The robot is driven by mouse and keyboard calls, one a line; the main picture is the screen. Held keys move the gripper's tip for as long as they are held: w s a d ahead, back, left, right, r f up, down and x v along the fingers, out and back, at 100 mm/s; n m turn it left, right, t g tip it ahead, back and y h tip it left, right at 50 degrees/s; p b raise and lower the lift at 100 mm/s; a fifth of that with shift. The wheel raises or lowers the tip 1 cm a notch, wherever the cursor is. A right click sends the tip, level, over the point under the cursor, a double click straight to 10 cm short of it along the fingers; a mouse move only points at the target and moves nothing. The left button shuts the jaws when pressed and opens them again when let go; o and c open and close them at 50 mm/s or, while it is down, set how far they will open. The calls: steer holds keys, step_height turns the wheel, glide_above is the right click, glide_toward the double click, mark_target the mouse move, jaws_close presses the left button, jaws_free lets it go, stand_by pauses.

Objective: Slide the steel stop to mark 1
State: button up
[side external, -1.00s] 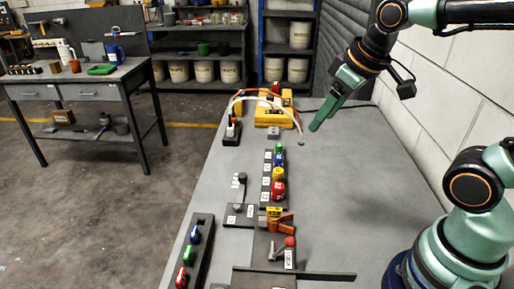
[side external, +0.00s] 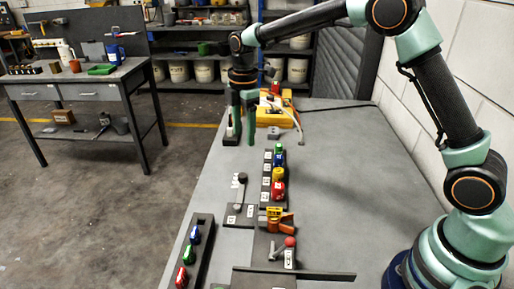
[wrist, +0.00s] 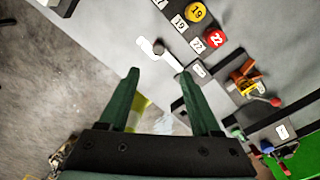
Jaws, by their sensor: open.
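My gripper (side external: 242,138) is open and empty, pointing down over the far left part of the bench. In the wrist view its two green fingers (wrist: 160,74) are spread, with nothing between them. A dark plate (side external: 240,222) with white mark labels lies near the bench's left side. A grey round knob (side external: 238,207) is at this plate, and a second dark knob (side external: 242,177) is farther back. In the wrist view a dark knob (wrist: 158,47) sits by a pale strip, beyond the fingertips. I cannot tell for sure which piece is the steel stop, and the mark numbers are too small to read.
A rack (side external: 267,190) of coloured numbered pieces stands right of the plate. An orange and yellow fixture (side external: 283,222) and a red-knobbed lever (side external: 290,241) stand nearer. A dark tray (side external: 205,232) of coloured pieces lies at front left. The bench's right side is clear.

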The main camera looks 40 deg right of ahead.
mark_target(243, 175)
steer(key=shift+n, duration=0.5)
steer(key=f, duration=1.3)
steer(key=shift+w+a+f, duration=0.2)
steer(key=shift+w+f, duration=0.15)
steer(key=shift+f, duration=0.05)
jaws_close()
stand_by(0.4)
